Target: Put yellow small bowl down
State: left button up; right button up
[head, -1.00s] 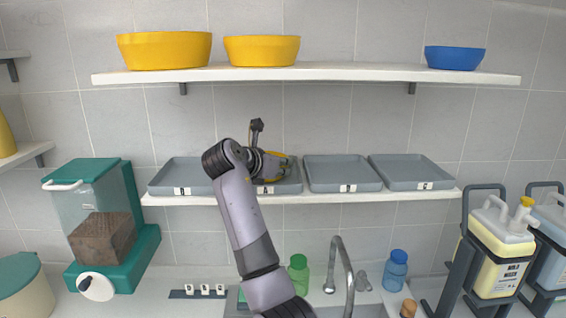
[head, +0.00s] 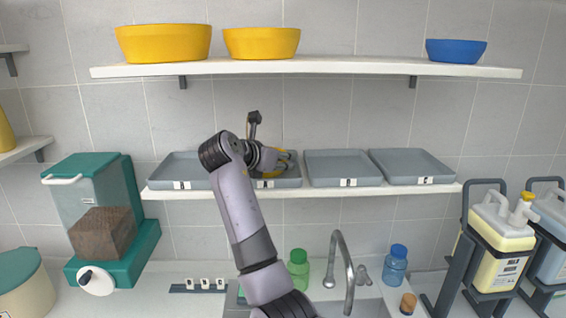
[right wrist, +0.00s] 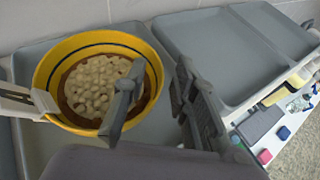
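The small yellow bowl (right wrist: 150,62) has a dark stripe inside and holds pale round pellets over a brown layer. It appears to rest in a grey tray (right wrist: 148,133). In the head view the bowl (head: 283,155) is mostly hidden behind my right gripper (head: 272,160), over the second tray from the left (head: 292,183). In the right wrist view my right gripper (right wrist: 158,98) is open, one finger over the bowl's inside and the other outside its rim. A gap shows between the fingers and the rim. My left gripper is not in view.
Two yellow bowls (head: 163,45) and a blue bowl (head: 455,52) stand on the upper shelf (head: 330,68). The other trays (head: 343,168) on the lower shelf look empty. Below are a tap (head: 343,265), bottles (head: 396,265) and a green dispenser (head: 105,215).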

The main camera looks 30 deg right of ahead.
jog(key=b+v, duration=0.4)
jog(key=v, duration=0.7)
jog(key=shift+a+b, duration=0.2)
jog(key=shift+b, duration=0.15)
jog(key=shift+f, duration=0.1)
